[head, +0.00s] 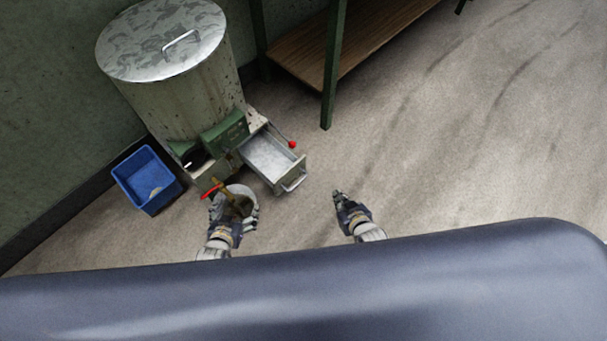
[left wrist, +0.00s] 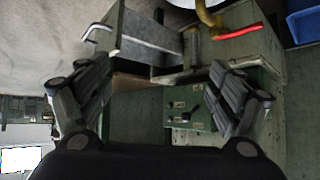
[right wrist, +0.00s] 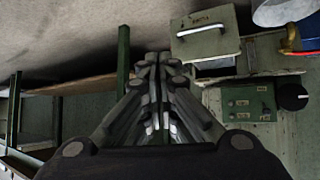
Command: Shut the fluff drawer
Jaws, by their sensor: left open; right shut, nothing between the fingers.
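The fluff drawer (head: 272,160) is a grey metal tray pulled out from the base of the machine, with a bar handle (head: 294,183) on its front. It looks empty. My left gripper (head: 233,205) is open, left of the drawer near a brass pipe and a red lever (head: 211,191). In the left wrist view the drawer (left wrist: 148,52) shows beyond the open fingers. My right gripper (head: 338,194) is shut and empty, right of the drawer front and apart from it. In the right wrist view the drawer front (right wrist: 205,45) and its handle show above right of the closed fingers.
A tall metal drum with a lid (head: 162,40) stands on the machine. A blue bin (head: 146,180) sits on the floor to its left. A green-legged wooden bench (head: 345,45) stands behind at the right. The floor right of the drawer is clear.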

